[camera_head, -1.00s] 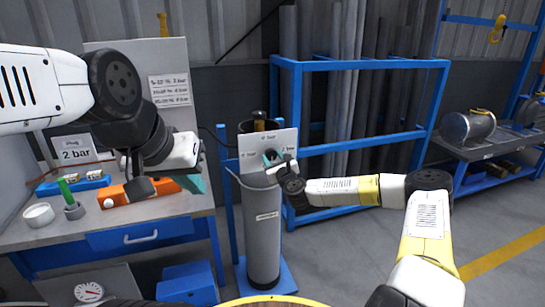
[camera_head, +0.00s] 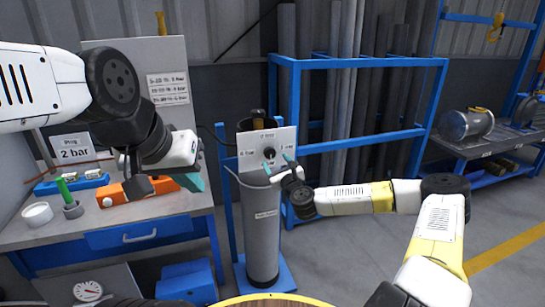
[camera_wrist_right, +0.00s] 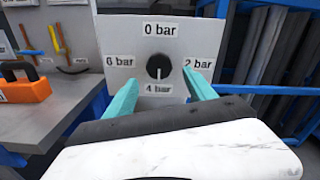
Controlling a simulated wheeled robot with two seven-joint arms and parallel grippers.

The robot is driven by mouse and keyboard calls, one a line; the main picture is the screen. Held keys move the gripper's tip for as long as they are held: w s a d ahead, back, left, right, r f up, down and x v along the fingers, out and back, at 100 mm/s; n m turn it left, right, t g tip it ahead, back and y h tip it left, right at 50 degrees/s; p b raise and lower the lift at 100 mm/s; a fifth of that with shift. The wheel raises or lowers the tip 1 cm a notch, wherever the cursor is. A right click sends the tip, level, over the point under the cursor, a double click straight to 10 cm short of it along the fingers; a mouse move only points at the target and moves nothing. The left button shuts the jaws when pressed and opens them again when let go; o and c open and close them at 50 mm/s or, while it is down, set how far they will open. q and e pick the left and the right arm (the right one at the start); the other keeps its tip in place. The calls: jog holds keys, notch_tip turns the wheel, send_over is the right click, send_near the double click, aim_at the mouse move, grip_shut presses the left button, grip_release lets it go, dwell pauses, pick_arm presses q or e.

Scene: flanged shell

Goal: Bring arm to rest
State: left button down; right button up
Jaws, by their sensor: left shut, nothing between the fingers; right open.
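My right gripper (camera_head: 278,163) is open and empty in front of the white dial panel (camera_head: 284,140) on the grey cylinder (camera_head: 263,235). In the right wrist view its two teal fingers (camera_wrist_right: 164,84) are spread below and to either side of the black knob (camera_wrist_right: 158,66), apart from it. The panel there is marked 0, 2, 4 and 6 bar, and the knob's white line points down towards 4 bar. My left gripper (camera_head: 194,177) is shut and empty over the workbench at the left, its teal fingers partly hidden behind its wrist.
A blue pipe rack (camera_head: 360,64) stands behind the cylinder. Floor at the right is clear.

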jog(key=shift+v, duration=1.05)
